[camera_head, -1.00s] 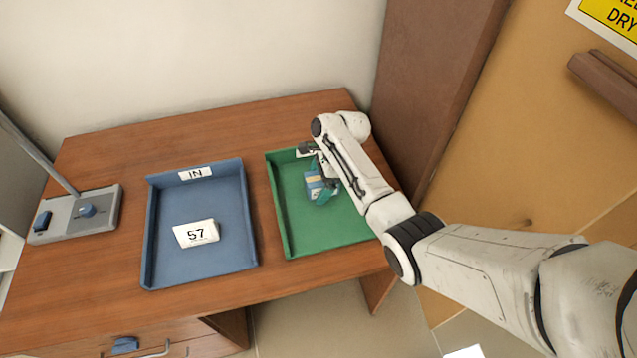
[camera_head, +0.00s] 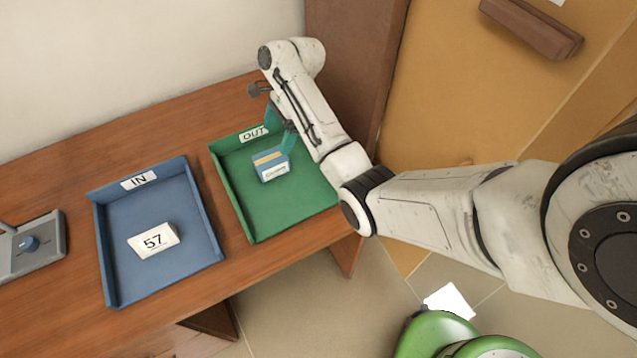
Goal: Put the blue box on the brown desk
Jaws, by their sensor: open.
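The blue box (camera_head: 271,166), with a tan band and a pale label, rests in the green OUT tray (camera_head: 300,203) on the brown desk (camera_head: 75,154). My gripper (camera_head: 281,136) has teal fingers and is open above and behind the box, near the tray's back wall. A gap seems to show between the fingers and the box, though whether a fingertip touches it is hard to tell. My forearm hides the tray's right back part.
A blue IN tray (camera_head: 196,240) holding a white card marked 57 (camera_head: 153,241) stands left of the green tray. A grey device (camera_head: 35,246) sits at the desk's left. Bare desk shows behind the trays. A brown panel (camera_head: 352,75) stands close behind my arm.

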